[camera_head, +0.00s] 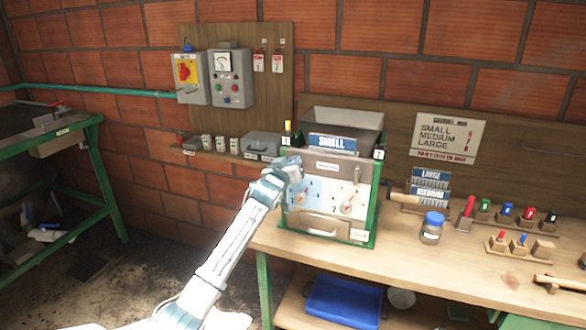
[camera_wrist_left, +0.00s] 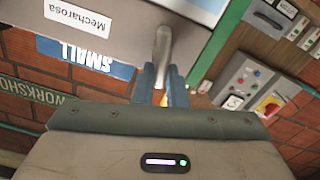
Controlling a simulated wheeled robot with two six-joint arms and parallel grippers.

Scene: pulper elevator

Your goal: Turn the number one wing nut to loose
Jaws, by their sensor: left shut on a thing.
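The pulper (camera_head: 328,228) is a green-framed metal machine on the bench with a "SMALL" sign on its upper front. My left gripper (camera_head: 293,170) is at the left side of its front panel. In the left wrist view, the left gripper's two fingers (camera_wrist_left: 164,86) are shut on the end of a grey rod-like handle, which appears to be the number one wing nut (camera_wrist_left: 163,45). In the head view, my gripper mostly hides that wing nut. The number two wing nut (camera_head: 347,208) shows to the right, its handle pointing up. My right gripper is not in view.
A blue-lidded jar (camera_head: 432,228), "LARGE" and "MEDIUM" signs (camera_head: 430,185) and several coloured tools (camera_head: 507,214) stand to the right on the bench (camera_head: 400,262). A control box (camera_head: 231,78) hangs on the wall board. A blue bin (camera_head: 342,302) sits below.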

